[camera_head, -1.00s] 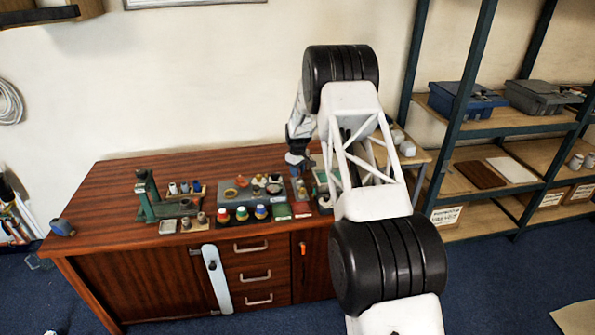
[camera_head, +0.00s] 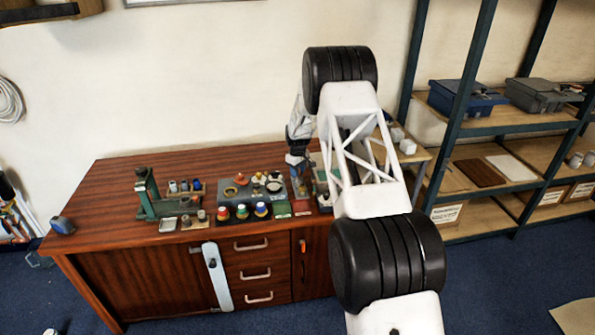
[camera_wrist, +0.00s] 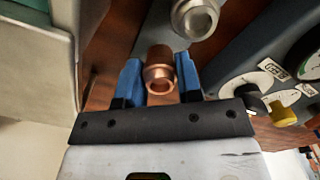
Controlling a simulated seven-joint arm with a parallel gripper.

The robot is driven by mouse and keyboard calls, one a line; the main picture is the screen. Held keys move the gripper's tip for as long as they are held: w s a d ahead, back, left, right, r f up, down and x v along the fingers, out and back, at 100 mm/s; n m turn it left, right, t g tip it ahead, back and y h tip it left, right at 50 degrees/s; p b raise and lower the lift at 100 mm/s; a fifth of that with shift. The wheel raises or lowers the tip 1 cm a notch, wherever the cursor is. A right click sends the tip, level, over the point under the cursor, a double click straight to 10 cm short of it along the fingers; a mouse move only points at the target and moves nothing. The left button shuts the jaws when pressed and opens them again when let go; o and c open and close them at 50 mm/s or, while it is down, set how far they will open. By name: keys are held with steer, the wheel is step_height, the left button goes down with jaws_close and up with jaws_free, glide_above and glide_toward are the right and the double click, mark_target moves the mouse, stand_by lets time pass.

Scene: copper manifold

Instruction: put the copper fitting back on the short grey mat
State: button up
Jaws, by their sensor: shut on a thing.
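The copper fitting (camera_wrist: 160,70) is a short, hollow copper-coloured tube, seen in the wrist view between the blue fingertips of my gripper (camera_wrist: 160,82). My gripper is shut on it. In the head view my gripper (camera_head: 297,160) is over the right part of the workbench, and the fitting is too small there to make out surely. A grey strip (camera_wrist: 157,32) lies beyond the fitting in the wrist view. I cannot tell whether it is the short grey mat, or whether the fitting touches anything below.
A silver fitting (camera_wrist: 195,18) stands just beyond the copper one. A dark panel with knobs and a gauge (camera_wrist: 308,62) is close on the right. The workbench (camera_head: 120,190) also holds a green press (camera_head: 148,195) and coloured knobs (camera_head: 241,212). Its far left is mostly clear.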

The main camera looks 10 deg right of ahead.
steer(key=shift+f, duration=0.6)
steer(key=o, duration=1.5)
steer(key=shift+r, duration=4)
